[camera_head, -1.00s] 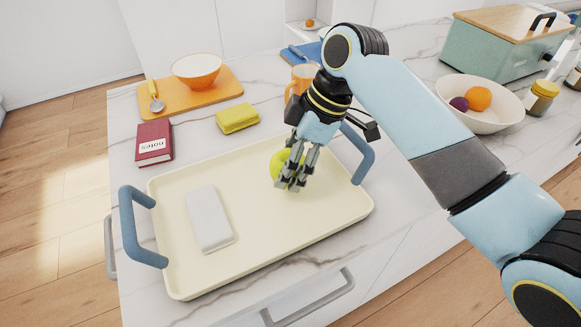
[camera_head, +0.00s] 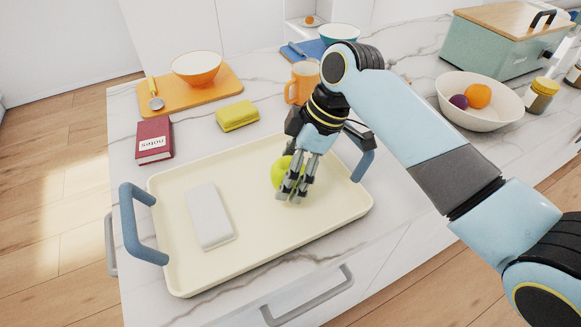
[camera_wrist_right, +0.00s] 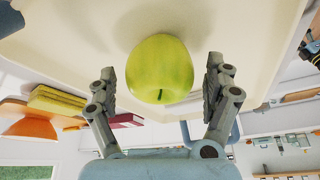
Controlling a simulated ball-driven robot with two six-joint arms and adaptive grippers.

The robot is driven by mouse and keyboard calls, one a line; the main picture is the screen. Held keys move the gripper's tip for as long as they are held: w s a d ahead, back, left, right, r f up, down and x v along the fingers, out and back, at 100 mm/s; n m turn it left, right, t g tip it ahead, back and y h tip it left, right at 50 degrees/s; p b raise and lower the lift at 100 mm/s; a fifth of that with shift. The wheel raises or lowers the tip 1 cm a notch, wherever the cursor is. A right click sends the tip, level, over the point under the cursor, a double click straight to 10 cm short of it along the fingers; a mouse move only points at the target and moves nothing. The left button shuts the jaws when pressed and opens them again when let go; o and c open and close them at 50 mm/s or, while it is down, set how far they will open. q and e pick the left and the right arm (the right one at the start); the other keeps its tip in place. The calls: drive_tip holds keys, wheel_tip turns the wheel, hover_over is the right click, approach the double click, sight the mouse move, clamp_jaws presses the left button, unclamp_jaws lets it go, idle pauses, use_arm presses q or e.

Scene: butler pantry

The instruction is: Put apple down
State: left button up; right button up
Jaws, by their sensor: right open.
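A green apple (camera_head: 282,172) sits on the right part of a cream tray (camera_head: 262,250), partly hidden behind my right gripper (camera_head: 291,194). In the right wrist view the apple (camera_wrist_right: 160,68) lies between the two spread fingers of my right gripper (camera_wrist_right: 162,88), with a gap on each side. The right gripper is open and points down at the tray. The tray has two blue handles and also shows in the right wrist view (camera_wrist_right: 80,30). My left gripper is not in view.
A white rectangular object (camera_head: 209,216) lies on the tray's left part. Behind the tray are a red notebook (camera_head: 154,141), a yellow sponge (camera_head: 237,116), an orange mug (camera_head: 303,82) and an orange board (camera_head: 212,93) with a bowl (camera_head: 197,68). A fruit bowl (camera_head: 480,118) stands right.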

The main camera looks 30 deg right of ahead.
drive_tip(key=v, duration=1.2)
drive_tip(key=shift+b, duration=0.3)
drive_tip(key=shift+s, duration=0.1)
